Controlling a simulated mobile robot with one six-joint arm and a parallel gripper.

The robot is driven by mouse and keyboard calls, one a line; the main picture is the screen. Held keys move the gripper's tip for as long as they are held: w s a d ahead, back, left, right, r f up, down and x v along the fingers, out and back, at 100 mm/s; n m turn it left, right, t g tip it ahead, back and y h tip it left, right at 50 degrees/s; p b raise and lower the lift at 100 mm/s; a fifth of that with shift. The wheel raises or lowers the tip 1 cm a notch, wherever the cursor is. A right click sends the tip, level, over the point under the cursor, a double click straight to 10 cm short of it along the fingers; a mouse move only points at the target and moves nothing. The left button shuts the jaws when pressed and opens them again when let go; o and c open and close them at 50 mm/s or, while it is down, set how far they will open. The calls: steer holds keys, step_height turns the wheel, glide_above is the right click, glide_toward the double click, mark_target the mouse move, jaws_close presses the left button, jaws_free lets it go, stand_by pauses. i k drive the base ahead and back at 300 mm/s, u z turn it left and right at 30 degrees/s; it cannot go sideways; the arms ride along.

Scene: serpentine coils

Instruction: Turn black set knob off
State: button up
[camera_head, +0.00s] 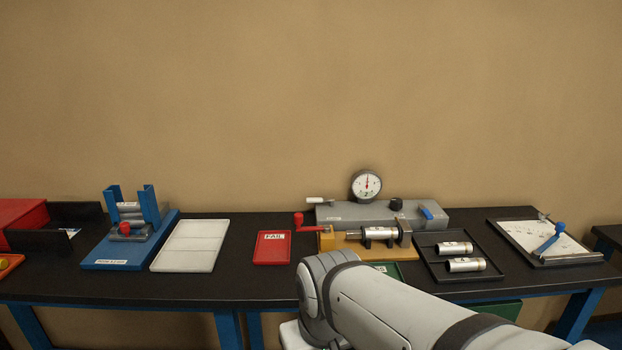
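The black knob (396,204) stands on top of the grey machine housing (345,217) at the back of the bench, right of a round white dial gauge (367,185). The knob is small here, and I cannot tell which way it is set. A blue lever (426,213) is at the housing's right end. My arm reaches in from the lower right, in front of the machine and below the knob in the picture. My gripper is out of sight, and nothing of mine touches the knob.
In front of the housing are a red crank (306,222) and a clamped metal cylinder (379,233). A black tray (432,271) with two cylinders is right. A red FAIL tray (272,249) and a white tray (190,247) are left. My arm partly hides a green tray (388,270).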

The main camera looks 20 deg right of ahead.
mark_target(397, 203)
steer(key=z, duration=0.4)
steer(key=i, duration=1.2)
steer(key=z, duration=0.9)
steer(key=k, duration=0.85)
steer(key=z, duration=0.15)
steer(key=i, duration=0.9)
steer(key=u, duration=0.05)
